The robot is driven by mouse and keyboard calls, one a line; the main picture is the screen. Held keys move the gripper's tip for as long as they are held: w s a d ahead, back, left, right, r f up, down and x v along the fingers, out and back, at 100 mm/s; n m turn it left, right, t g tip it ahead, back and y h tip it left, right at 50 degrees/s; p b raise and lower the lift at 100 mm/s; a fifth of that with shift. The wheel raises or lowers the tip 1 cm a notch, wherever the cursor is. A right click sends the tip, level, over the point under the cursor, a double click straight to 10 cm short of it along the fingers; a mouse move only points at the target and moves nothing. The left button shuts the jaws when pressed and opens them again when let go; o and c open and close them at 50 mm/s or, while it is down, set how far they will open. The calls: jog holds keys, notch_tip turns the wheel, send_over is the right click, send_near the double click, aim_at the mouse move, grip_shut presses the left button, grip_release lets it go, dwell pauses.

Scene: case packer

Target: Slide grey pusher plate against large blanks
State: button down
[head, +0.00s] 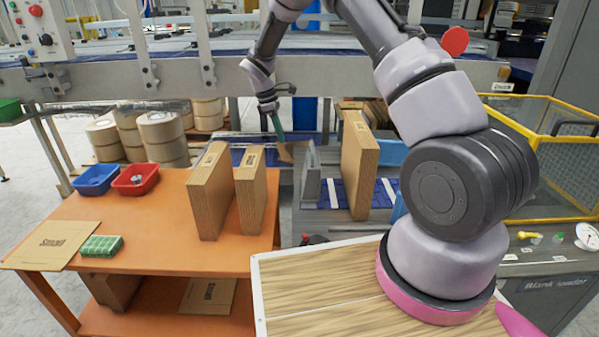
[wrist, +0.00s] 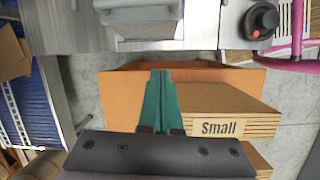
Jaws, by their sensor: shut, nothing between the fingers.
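The grey pusher plate (head: 311,178) stands upright on the blue feed bed, left of the large blanks. The large blanks (head: 359,168) are an upright brown stack on the same bed; a visible gap separates them from the plate. My gripper (head: 281,138), with teal fingers, is left of the plate and above its level, apart from it. In the wrist view its fingers (wrist: 160,88) are together and empty, pointing down over the orange table edge.
Two upright blank stacks (head: 210,192) (head: 250,190) stand on the orange table (head: 150,205), close to my gripper; one reads "Small" in the wrist view (wrist: 220,120). Blue (head: 95,179) and red bins (head: 136,179) stand at left. A yellow-framed guard (head: 550,100) is at right.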

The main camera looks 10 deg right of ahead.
jog(key=d+f, duration=0.3)
jog(key=f, duration=0.4)
jog(key=d+f+n, duration=0.1)
jog(key=d+f, duration=0.2)
jog(key=f, duration=0.5)
jog(key=shift+s+f+h, duration=0.15)
jog(key=shift+s+h, duration=0.15)
jog(key=s+d, duration=0.2)
jog(key=d, duration=0.8)
jog(key=shift+d, duration=0.1)
